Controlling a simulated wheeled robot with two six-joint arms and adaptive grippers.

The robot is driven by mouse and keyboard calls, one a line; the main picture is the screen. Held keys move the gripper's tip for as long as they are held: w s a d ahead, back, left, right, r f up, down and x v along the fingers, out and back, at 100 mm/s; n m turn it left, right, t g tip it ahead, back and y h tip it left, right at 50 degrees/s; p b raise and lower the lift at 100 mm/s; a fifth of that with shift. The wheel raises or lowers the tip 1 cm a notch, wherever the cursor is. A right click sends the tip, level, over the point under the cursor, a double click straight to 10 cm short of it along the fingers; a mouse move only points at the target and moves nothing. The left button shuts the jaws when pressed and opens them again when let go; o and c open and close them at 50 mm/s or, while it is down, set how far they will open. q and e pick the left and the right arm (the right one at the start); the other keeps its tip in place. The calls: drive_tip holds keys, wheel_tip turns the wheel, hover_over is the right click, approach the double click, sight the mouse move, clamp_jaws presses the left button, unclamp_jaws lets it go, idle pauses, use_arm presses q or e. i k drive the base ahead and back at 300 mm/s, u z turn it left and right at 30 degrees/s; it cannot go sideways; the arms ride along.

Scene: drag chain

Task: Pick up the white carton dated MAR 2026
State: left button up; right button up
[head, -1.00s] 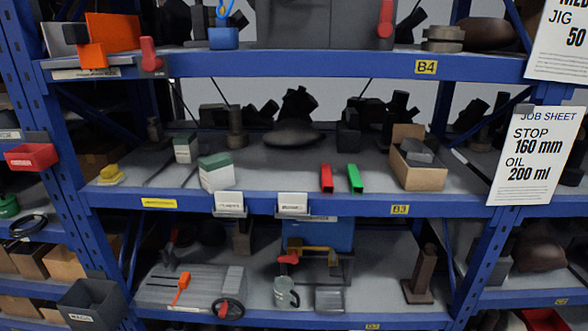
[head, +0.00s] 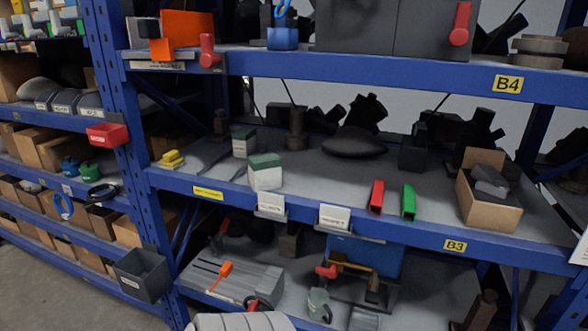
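Two white cartons with green tops stand upright on the B3 shelf in the head view. The nearer, larger-looking carton (head: 265,178) is close to the shelf's front edge. The other carton (head: 243,147) stands behind it and a little to the left. No date can be read on either one. Neither of my grippers is in view.
The B3 shelf (head: 330,180) is open around the cartons. A yellow item (head: 172,159) lies left; red (head: 376,196) and green (head: 409,201) pieces and a cardboard box (head: 487,203) stand right. Card holders (head: 271,206) (head: 334,216) hang at the front edge.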

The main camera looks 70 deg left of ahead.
sight(265, 170)
drive_tip(key=i, duration=1.1)
drive_tip(key=u, duration=2.3)
